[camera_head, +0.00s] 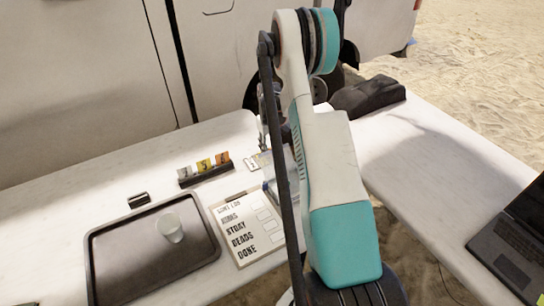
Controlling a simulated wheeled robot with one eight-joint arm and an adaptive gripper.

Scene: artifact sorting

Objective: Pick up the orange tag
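The orange tag (222,158) stands at the right end of a small black holder (207,178) on the white table. A yellow tag (203,165) is beside it in the middle, and a pale tag (185,172) is at the left end. My gripper (264,143) is mostly hidden behind my own arm. A thin part of it shows to the right of the holder, apart from the orange tag. I cannot see whether its fingers are open or shut.
A dark tray (100,262) with a clear cup (171,228) is at front left. A clipboard (243,249) lies right of the tray. A small white card (253,162) lies near the gripper. A laptop (510,250) and a dark bundle (368,95) are on the right.

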